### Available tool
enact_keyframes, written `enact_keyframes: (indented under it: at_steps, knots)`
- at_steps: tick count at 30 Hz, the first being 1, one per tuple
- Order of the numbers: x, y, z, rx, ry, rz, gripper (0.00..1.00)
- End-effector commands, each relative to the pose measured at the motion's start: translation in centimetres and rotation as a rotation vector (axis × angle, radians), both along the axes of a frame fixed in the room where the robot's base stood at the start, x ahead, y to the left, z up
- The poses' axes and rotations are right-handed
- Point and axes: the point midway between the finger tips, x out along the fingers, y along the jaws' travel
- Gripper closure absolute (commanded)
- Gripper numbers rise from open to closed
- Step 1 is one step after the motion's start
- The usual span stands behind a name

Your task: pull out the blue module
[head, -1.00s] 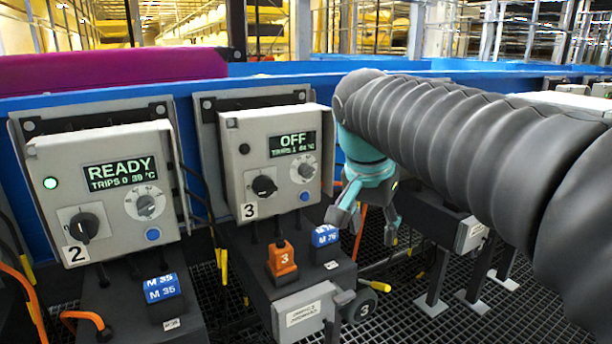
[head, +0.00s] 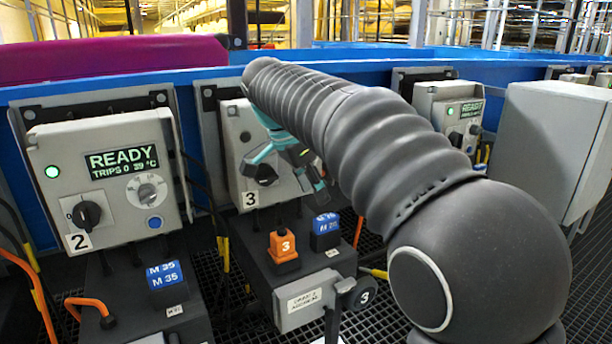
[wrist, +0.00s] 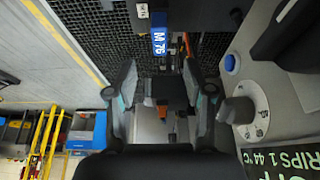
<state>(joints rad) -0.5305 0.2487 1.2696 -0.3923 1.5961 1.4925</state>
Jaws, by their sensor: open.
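A blue module (head: 326,232) marked M 76 sits on the dark base of station 3, right of an orange plug (head: 284,248) marked 3. The blue module also shows in the wrist view (wrist: 159,41), ahead of the fingers at the top. My gripper (head: 288,182) is open and empty, in front of control box 3 (head: 237,150) and above the module. In the wrist view my gripper (wrist: 158,75) has its fingers spread, apart from the module. My arm hides much of box 3, including its display. Another blue module (head: 164,282), marked M 35, sits at station 2.
Box 2 (head: 105,170) reads READY. Close to the right finger, box 3's rotary dial (wrist: 240,110) and blue button (wrist: 231,63) stick out. A lever handle (head: 362,293) marked 3 stands right of a labelled grey block (head: 305,302). A grey cabinet (head: 555,145) stands at right.

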Motion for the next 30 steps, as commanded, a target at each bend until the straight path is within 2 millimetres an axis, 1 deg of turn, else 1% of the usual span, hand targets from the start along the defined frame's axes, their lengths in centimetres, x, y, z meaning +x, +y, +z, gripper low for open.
enact_keyframes:
  at_steps: [1, 6, 12, 15, 21, 29, 30]
  knots:
    - [0.1, -0.4, -1.0, -0.002, 0.002, -0.001, 0.48]
    - [0.7, -1.3, -3.6, 0.000, 0.002, -0.001, 0.48]
    - [1.4, -2.2, -6.4, 0.000, 0.001, 0.000, 0.48]
    - [1.6, -2.6, -7.3, 0.000, 0.001, 0.000, 0.48]
    - [1.9, -2.9, -8.3, 0.000, 0.000, 0.000, 0.48]
    - [1.9, -2.9, -8.3, 0.001, -0.001, 0.000, 0.48]
    - [1.9, -2.9, -8.3, 0.000, 0.000, 0.001, 0.53]
